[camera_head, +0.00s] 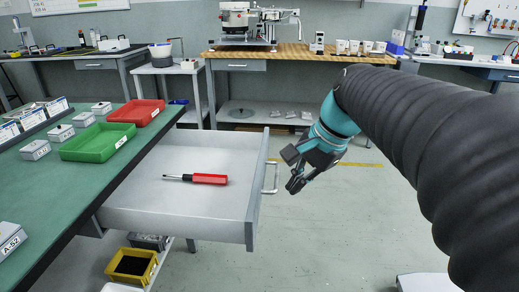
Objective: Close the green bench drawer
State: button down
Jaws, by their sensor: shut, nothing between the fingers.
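The green bench (75,190) stands at the left. Its grey drawer (155,212) is pulled far out to the right from under the green top. A red-handled screwdriver (209,179) lies inside it. The drawer's front panel (257,190) faces right and carries a pale bar handle (271,178). My gripper (292,172) is shut and empty, just to the right of the handle. It looks close to the handle, but I cannot tell whether they touch. My arm comes in from the right.
On the bench top are a green bin (98,143), a red bin (136,112) and several small grey boxes. A yellow bin (132,264) stands below the drawer. The floor (345,225) right of the drawer is clear. A wooden-topped bench (290,54) stands behind.

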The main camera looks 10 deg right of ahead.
jog(key=w+d+r+m+y, duration=0.2)
jog(key=w+d+m, duration=0.15)
jog(key=w, duration=0.25)
jog(key=m+y+b, duration=0.1)
jog(key=m+y, duration=0.2)
jog(key=m, duration=0.3)
send_near(278, 171)
jog(key=a+b, duration=0.1)
jog(key=a, duration=0.1)
jog(key=w+a+f+b, duration=0.1)
jog(key=a, duration=0.1)
jog(key=w+a+f+b, duration=0.1)
jog(key=a, duration=0.1)
jog(key=shift+w+a+f, duration=0.1)
jog(key=shift+w+a, duration=0.05)
jog(key=shift+a, duration=0.2)
jog(key=shift+w+a, duration=0.2)
jog(key=shift+a, duration=0.25)
jog(key=shift+a, duration=0.1)
